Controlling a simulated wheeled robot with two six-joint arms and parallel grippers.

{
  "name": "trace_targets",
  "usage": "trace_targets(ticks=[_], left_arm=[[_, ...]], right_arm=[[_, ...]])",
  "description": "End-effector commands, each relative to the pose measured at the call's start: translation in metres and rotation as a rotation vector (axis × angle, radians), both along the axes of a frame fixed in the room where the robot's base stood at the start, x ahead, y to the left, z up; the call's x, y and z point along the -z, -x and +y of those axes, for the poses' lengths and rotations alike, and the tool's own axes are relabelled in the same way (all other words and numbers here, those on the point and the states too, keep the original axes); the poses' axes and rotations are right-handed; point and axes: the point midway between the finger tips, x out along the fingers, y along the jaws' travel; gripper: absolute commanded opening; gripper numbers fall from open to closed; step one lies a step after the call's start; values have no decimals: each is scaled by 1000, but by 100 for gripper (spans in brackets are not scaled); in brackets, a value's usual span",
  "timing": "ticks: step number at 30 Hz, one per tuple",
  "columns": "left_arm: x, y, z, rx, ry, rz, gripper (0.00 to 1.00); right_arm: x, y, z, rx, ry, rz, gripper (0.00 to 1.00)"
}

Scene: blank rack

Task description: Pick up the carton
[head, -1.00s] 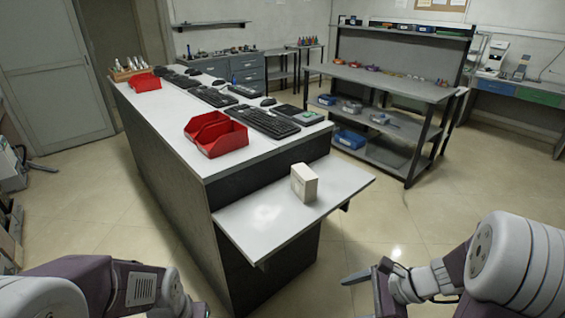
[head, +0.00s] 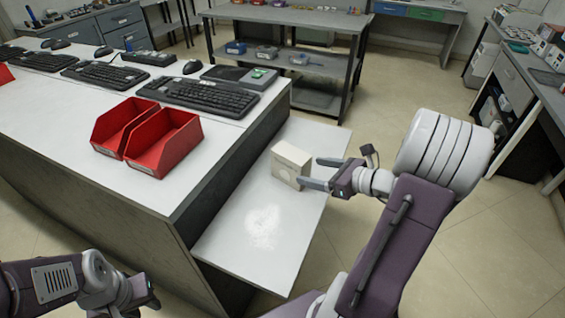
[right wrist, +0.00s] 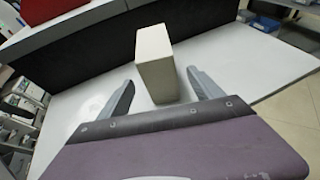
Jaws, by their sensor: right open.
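The carton (head: 289,164) is a small off-white box standing upright on the low white side shelf. My right gripper (head: 318,172) is open just to the right of the carton, its fingers pointing at it. In the right wrist view the carton (right wrist: 157,62) stands ahead, its near end reaching between the two open fingertips (right wrist: 160,82). I cannot tell whether either finger touches it. My left arm shows at the lower left of the head view; its wrist (head: 125,292) is in view, but its fingers are not clearly visible.
The white side shelf (head: 235,245) is otherwise bare. The higher counter (head: 60,110) beside it holds two red bins (head: 165,143) and several keyboards (head: 198,96). A dark-framed rack (head: 340,60) stands behind. Floor is open to the right.

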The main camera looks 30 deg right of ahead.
Motion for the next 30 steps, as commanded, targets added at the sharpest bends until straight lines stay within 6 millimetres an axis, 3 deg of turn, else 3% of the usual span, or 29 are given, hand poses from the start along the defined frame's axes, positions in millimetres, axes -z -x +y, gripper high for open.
trace_targets(ticks=[6, 13, 21, 28, 29, 30], left_arm=[[6, 0, 0, 0, 0, 0, 33], [7, 0, 0, 0, 0, 0, 33], [13, 0, 0, 0, 0, 0, 33], [13, 0, 0, 0, 0, 0, 33], [13, 0, 0, 0, 0, 0, 33], [13, 0, 0, 0, 0, 0, 33]], right_arm=[[13, -25, 14, -8, 1, 1, 75], [17, -36, 19, -7, 1, 2, 75], [33, -73, 37, -7, 2, 2, 75], [33, -76, 38, -4, 2, 1, 75], [33, -76, 37, -4, 2, 1, 73], [33, -76, 37, -4, 2, 1, 62]])
